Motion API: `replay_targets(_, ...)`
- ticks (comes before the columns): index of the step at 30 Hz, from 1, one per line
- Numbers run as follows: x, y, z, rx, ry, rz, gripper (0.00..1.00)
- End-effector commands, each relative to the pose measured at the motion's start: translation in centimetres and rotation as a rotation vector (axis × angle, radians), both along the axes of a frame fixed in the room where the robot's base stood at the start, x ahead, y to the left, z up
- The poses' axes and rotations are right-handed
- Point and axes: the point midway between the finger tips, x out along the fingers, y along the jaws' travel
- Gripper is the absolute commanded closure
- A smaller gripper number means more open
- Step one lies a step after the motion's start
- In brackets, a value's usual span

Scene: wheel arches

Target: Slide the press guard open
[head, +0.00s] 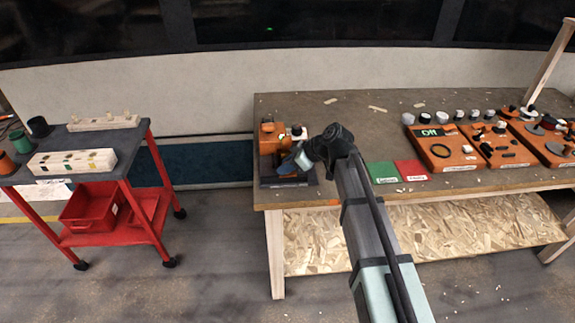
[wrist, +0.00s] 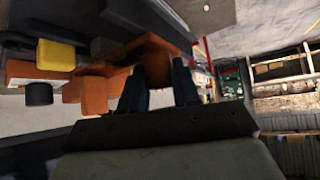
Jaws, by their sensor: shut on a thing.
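The press (head: 268,138) is an orange unit on a dark base at the left end of the workbench. My gripper (wrist: 160,80) reaches down to its right front side. In the wrist view, an orange-brown part (wrist: 154,58) sits between my two dark fingers. It appears to belong to the press guard, and my gripper is shut on it. In the head view my wrist and hand hide the grip and much of the guard, so how far it is open cannot be told. A yellow block (wrist: 56,54) and a black knob (wrist: 39,94) show beside the press.
Green (head: 382,172) and red (head: 411,170) pads lie right of the press on the workbench (head: 330,115). Orange control panels (head: 440,150) with knobs stand farther right. A red-framed cart (head: 125,165) stands apart at left, with floor between.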

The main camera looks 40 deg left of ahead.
Motion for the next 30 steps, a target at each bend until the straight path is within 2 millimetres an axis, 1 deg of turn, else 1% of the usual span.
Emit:
replay_targets(5,-1.1,1.1,0.0,0.001,0.0,0.002,1.0)
replay_targets(12,-3.9,3.9,0.0,0.001,0.0,0.002,1.0)
replay_targets(14,-4.4,4.4,0.0,0.0,-0.001,0.002,1.0)
replay_targets(24,-4.8,4.8,0.0,0.002,0.002,0.001,1.0)
replay_targets(25,-4.8,4.8,0.0,0.002,0.003,0.002,0.66)
replay_targets(30,-4.8,4.7,0.0,0.001,0.002,0.001,0.5)
